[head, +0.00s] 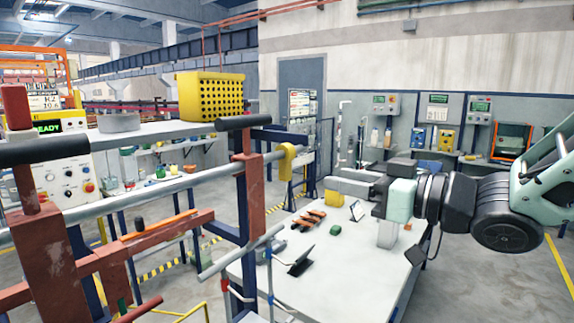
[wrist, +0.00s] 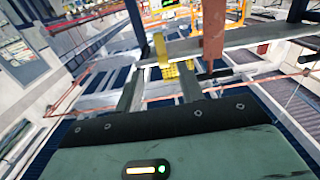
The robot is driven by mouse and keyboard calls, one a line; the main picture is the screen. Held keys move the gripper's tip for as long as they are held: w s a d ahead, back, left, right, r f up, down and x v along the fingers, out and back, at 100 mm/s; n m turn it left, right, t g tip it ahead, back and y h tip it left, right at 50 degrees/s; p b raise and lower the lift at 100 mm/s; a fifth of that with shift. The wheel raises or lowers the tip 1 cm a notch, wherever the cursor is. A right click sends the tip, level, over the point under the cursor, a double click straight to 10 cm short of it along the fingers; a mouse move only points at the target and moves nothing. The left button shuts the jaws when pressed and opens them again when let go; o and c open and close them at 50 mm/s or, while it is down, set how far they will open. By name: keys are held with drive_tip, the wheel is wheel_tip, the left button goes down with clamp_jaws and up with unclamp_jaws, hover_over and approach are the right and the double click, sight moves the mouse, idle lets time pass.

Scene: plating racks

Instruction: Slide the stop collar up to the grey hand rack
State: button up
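The stop collar, a yellow ring with a lower tab (head: 286,161), sits around the grey rail near its right end. It shows in the wrist view (wrist: 161,48), ahead of my fingers. My gripper (head: 340,181) is to the right of the collar in the head view, pointing left. In the wrist view its two grey fingers (wrist: 161,84) are apart, with nothing held between them. A red-brown upright (head: 250,188) with a black grip crosses the rail just left of the collar. I cannot tell which part is the grey hand rack.
The grey rail (head: 160,195) runs left to another red-brown upright (head: 45,240). A yellow perforated box (head: 210,97) and a grey disc (head: 119,122) stand on the shelf above.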

sight(290, 169)
drive_tip(key=p+x, duration=0.2)
drive_tip(key=x, duration=1)
drive_tip(key=shift+w+a+p, duration=0.15)
drive_tip(key=shift+a+p, duration=0.05)
drive_tip(key=shift+p, duration=0.15)
